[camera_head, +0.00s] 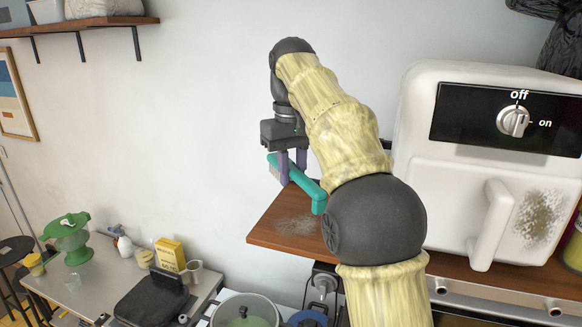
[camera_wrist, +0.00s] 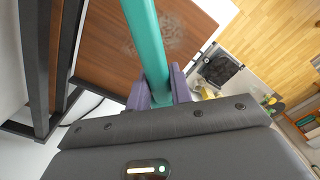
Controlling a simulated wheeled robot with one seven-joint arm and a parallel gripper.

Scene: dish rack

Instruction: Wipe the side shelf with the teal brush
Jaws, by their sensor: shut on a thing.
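The teal brush (camera_head: 307,185) is held in my gripper (camera_head: 292,168), whose purple fingers are shut on it. Its pale bristles show near the upper left end in the head view. In the wrist view the teal brush (camera_wrist: 147,40) runs up out of the picture from between my fingers (camera_wrist: 159,90). The brown wooden side shelf (camera_head: 268,232) lies below the brush, with a greyish smudge (camera_head: 298,225) on its top. The shelf also shows in the wrist view (camera_wrist: 98,45), smudge included. The brush appears above the shelf; I see no clear contact.
A white oven-like appliance (camera_head: 450,110) with a dial and a stained front stands to the right of my arm. A wall shelf (camera_head: 80,24) is at upper left.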

